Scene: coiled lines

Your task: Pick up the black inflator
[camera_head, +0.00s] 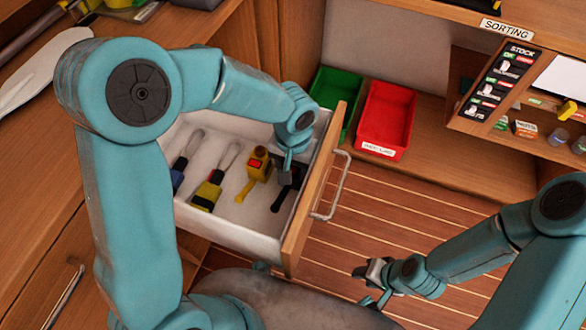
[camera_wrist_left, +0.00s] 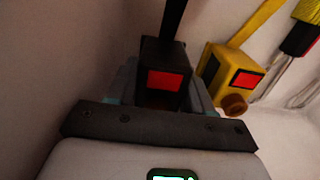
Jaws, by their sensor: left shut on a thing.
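The black inflator (camera_head: 283,199) is in the open drawer at its right end, near the drawer front. My left gripper (camera_head: 287,174) reaches down into the drawer and is shut on the black inflator's body. In the left wrist view the black inflator (camera_wrist_left: 165,58) with its red patch sits between the two fingers of my left gripper (camera_wrist_left: 166,92). I cannot tell whether it still touches the drawer floor. My right gripper (camera_head: 370,278) is over the slatted floor, away from the drawer; its finger gap is unclear.
A yellow inflator (camera_head: 256,167) lies close beside the black one. A yellow-and-black tool (camera_head: 208,191) and a blue-handled tool (camera_head: 180,172) lie farther left in the drawer (camera_head: 236,236). A green bin (camera_head: 334,91) and a red bin (camera_head: 386,115) stand beyond the drawer front.

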